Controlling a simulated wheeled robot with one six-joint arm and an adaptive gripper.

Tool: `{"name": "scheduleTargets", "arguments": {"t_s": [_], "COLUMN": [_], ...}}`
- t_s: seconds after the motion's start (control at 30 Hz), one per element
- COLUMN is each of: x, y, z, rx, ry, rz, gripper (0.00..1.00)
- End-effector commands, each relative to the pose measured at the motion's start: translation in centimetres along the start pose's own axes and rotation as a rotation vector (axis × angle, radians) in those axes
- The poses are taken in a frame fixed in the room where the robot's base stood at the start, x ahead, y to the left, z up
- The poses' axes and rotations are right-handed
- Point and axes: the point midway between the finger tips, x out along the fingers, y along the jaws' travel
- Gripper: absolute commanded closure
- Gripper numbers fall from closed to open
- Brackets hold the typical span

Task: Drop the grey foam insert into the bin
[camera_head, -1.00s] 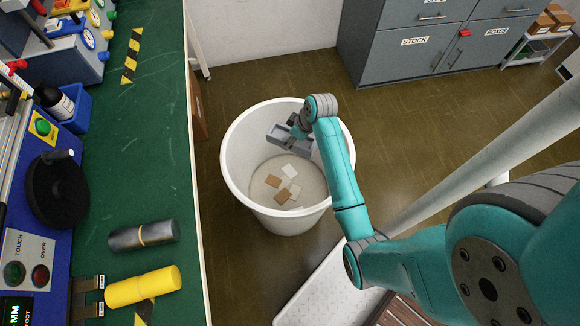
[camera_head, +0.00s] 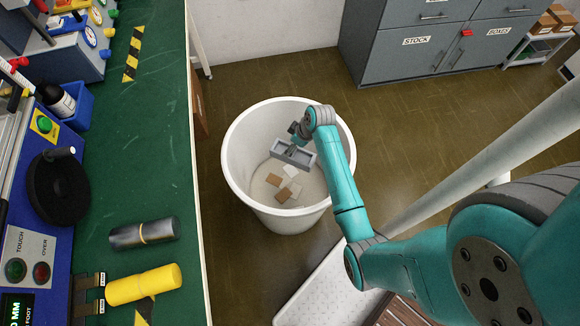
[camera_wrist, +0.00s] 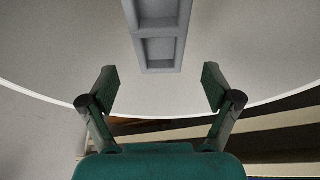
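The grey foam insert (camera_head: 293,154), a shallow tray shape with hollow compartments, is inside the white bin (camera_head: 236,178), below its rim. In the wrist view the insert (camera_wrist: 160,50) lies beyond my fingertips, apart from both fingers. My gripper (camera_wrist: 160,88) is open and empty, its two fingers spread wide. In the head view my gripper (camera_head: 297,133) is over the inside of the bin, just above the insert, partly hidden by my wrist. I cannot tell whether the insert touches the bin floor or is in the air.
Several white and brown scraps (camera_head: 283,187) lie on the bin floor. A green-topped bench (camera_head: 150,130) stands left of the bin, with a yellow cylinder (camera_head: 143,285) and a dark grey cylinder (camera_head: 143,233) on it. Grey cabinets (camera_head: 420,50) stand behind.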

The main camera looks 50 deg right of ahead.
Motion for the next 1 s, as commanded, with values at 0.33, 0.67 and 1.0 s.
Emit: {"name": "scheduleTargets", "arguments": {"t_s": [0.33,0.67,1.0], "x": [-0.1,-4.6,-10.5], "y": [0.0,0.1,0.1], "z": [0.0,-0.1,0.0], "rx": [0.000,0.000,0.000], "ry": [0.000,0.003,0.001], "rz": [0.000,0.004,0.002], "gripper": [0.04,0.04,0.04]}}
